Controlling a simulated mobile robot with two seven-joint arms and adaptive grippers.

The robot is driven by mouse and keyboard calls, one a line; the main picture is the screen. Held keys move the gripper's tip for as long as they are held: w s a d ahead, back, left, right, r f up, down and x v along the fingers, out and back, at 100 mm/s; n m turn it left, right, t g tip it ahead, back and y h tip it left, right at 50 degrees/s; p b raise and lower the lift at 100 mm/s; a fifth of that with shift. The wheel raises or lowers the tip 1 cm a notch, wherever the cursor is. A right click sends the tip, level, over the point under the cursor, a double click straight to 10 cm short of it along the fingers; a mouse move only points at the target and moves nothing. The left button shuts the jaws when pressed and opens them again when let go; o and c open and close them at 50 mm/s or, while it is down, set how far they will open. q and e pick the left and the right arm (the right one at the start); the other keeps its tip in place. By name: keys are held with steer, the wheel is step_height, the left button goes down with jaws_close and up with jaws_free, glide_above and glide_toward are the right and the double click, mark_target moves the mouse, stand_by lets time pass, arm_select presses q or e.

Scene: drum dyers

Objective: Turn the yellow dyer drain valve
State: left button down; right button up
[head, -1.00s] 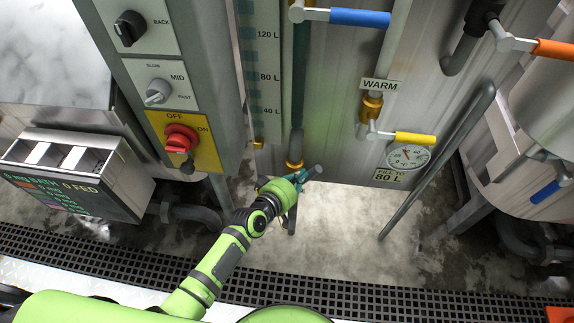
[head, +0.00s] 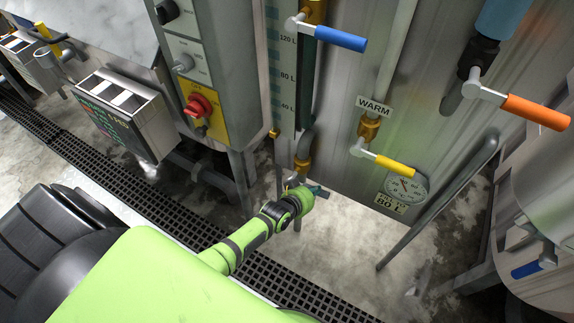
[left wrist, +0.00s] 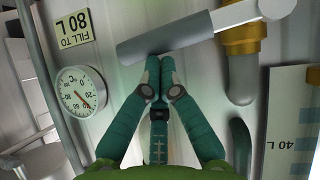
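A valve with a grey lever handle (left wrist: 165,38) and a brass fitting (left wrist: 238,35) shows in the left wrist view. In the head view its brass fitting (head: 302,165) sits on the low pipe below the level gauge, and its handle is mostly hidden by my gripper. My left gripper (head: 318,190) is at this low valve. In the left wrist view its teal fingertips (left wrist: 158,62) are together at the handle's edge, with nothing seen between them. I cannot tell whether they touch the handle. My right gripper is not in view.
A yellow lever (head: 390,163) hangs under the WARM sign (head: 374,104), beside a round dial (head: 405,188). Blue (head: 340,39) and orange (head: 535,112) levers are higher up. A slanted grey pipe (head: 440,200) stands right of the gripper. A control cabinet (head: 215,60) stands left.

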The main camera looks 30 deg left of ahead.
arm_select(q)
steer(key=shift+d+f, duration=0.1)
steer(key=shift+f, duration=0.35)
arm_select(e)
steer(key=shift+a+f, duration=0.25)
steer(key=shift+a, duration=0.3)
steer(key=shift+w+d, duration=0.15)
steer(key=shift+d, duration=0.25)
arm_select(q)
steer(key=s+r+p, duration=0.5)
steer(key=s+r, duration=0.4)
steer(key=shift+a+r, duration=0.2)
steer(key=shift+a, duration=0.05)
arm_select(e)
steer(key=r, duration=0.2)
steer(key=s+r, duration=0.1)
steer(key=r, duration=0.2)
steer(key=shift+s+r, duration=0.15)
